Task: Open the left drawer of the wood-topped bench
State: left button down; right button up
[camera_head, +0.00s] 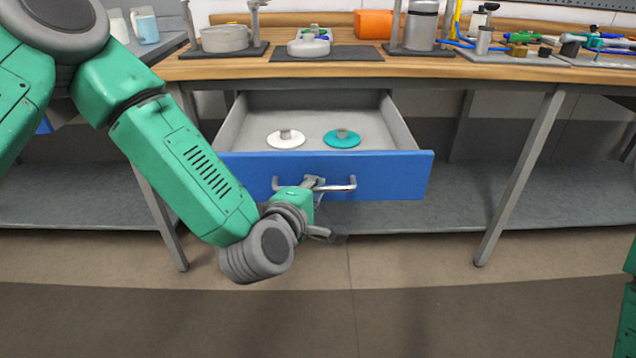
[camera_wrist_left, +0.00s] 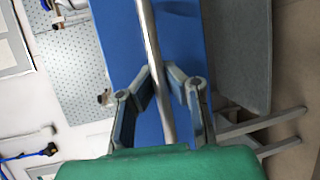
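The left drawer (camera_head: 330,175) of the wood-topped bench (camera_head: 290,68) has a blue front and stands pulled out, its grey inside showing. A white disc (camera_head: 285,141) and a teal disc (camera_head: 342,140), each with a small knob, lie in it. My left gripper (camera_head: 314,183) is at the metal bar handle (camera_head: 343,184). In the left wrist view, the handle bar (camera_wrist_left: 150,45) runs between the two fingers (camera_wrist_left: 158,72), whose tips close on it from both sides. The fingers are partly hidden in the head view. My right gripper is out of view.
A grey lower shelf (camera_head: 420,215) and slanted bench legs (camera_head: 520,175) lie behind and beside the drawer. Several lab items, an orange box (camera_head: 374,24) and a metal canister (camera_head: 421,24) among them, stand on the top. The floor in front is clear.

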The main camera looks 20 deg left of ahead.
pick_arm(q)
jog(key=shift+s+a+f, duration=0.1)
jog(key=shift+a+f, duration=0.1)
jog(key=shift+f, duration=0.05)
jog(key=c, duration=1.8)
grip_release()
jog(key=shift+c, duration=0.2)
jog(key=shift+o, duration=1.2)
jog(key=shift+r, duration=0.1)
jog(key=shift+s, duration=0.2)
jog(key=v, duration=0.7)
